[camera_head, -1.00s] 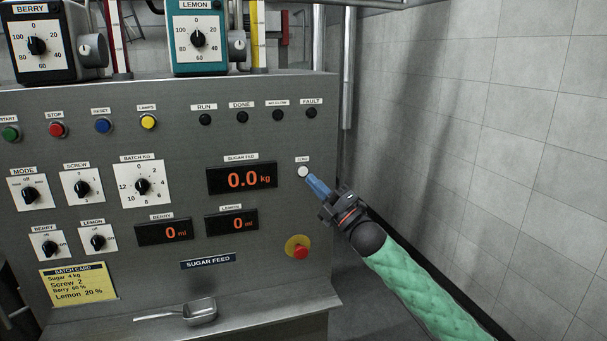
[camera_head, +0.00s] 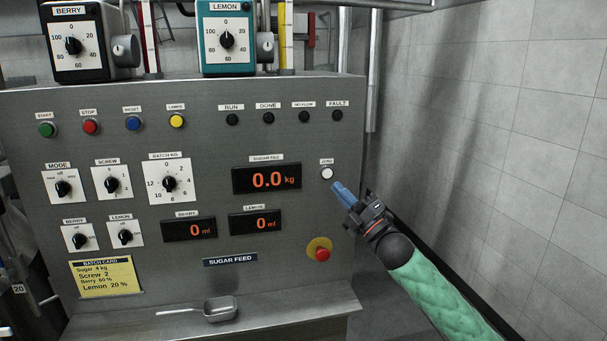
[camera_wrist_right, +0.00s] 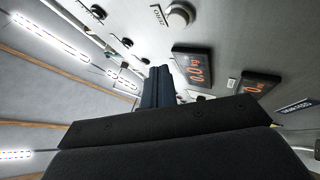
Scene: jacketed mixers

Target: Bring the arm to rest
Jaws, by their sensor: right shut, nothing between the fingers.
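My right gripper (camera_head: 341,190) is shut and empty, its blue fingertips together. It is just below and right of the white ZERO button (camera_head: 327,173) on the grey control panel, with a small gap between them. In the right wrist view the shut blue fingers (camera_wrist_right: 158,85) stand in the middle, and the ZERO button (camera_wrist_right: 180,14) shows above them, clear of the tips. My right arm has a green padded sleeve and comes in from the lower right. My left gripper is not in view.
The panel carries knobs, lamps and displays; the sugar display (camera_head: 267,179) reads 0.0 kg. A red stop button (camera_head: 322,254) sits below my gripper. A metal scoop (camera_head: 220,309) lies on the ledge. Free room lies between panel and tiled wall (camera_head: 500,130).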

